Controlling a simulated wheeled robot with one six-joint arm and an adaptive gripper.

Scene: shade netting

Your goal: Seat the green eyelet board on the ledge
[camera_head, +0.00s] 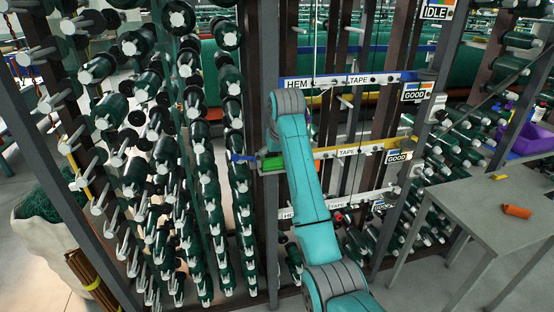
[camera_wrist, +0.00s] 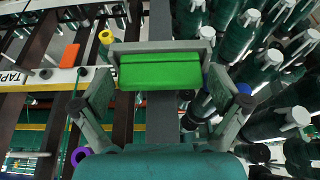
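The green eyelet board (camera_wrist: 160,72) is a bright green block straight ahead in the wrist view. It lies against a grey ledge-like bracket (camera_wrist: 160,46) that runs along its far edge; whether it is fully seated is unclear. My gripper (camera_wrist: 162,88) has its two fingers spread wide, one on each side of the board, with what look like narrow gaps at the board's ends. In the head view the board (camera_head: 272,163) shows as a small green patch at a dark upright, left of my teal arm. My gripper's fingers are too small to make out there.
Racks of green spools (camera_head: 150,140) crowd the left. A white HEM TAPE rail (camera_head: 345,80) and a yellow-edged TAPE rail (camera_head: 350,150) cross behind my arm. A grey table (camera_head: 490,205) with an orange piece (camera_head: 516,211) stands right. A purple ring (camera_wrist: 81,156) shows lower left in the wrist view.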

